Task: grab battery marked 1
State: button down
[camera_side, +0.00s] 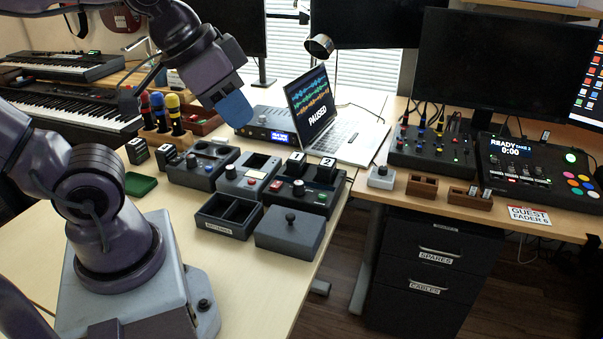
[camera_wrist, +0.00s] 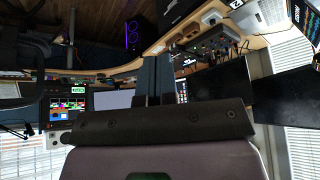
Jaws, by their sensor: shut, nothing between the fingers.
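In the side view, a dark block marked 1 (camera_side: 297,163) stands upright on the back of a dark device (camera_side: 318,204) with knobs and buttons. A similar block marked 2 (camera_side: 326,169) stands just right of it. My gripper (camera_side: 236,110) is in the air, up and left of block 1 in the picture and clearly apart from it. Its blue fingers are closed together and empty. In the wrist view the closed fingers (camera_wrist: 156,80) point out over the room, and I cannot make out block 1 there.
Two more dark blocks (camera_side: 137,151) (camera_side: 166,156) stand at the left by a green tray (camera_side: 140,184). An open two-compartment box (camera_side: 214,224) and a grey knobbed lid or box (camera_side: 289,232) are in front. A laptop (camera_side: 355,139) stands behind. Bare tabletop shows at front left.

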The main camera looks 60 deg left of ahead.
dwell(0.4)
jog(key=shift+c, duration=0.6)
grip_release()
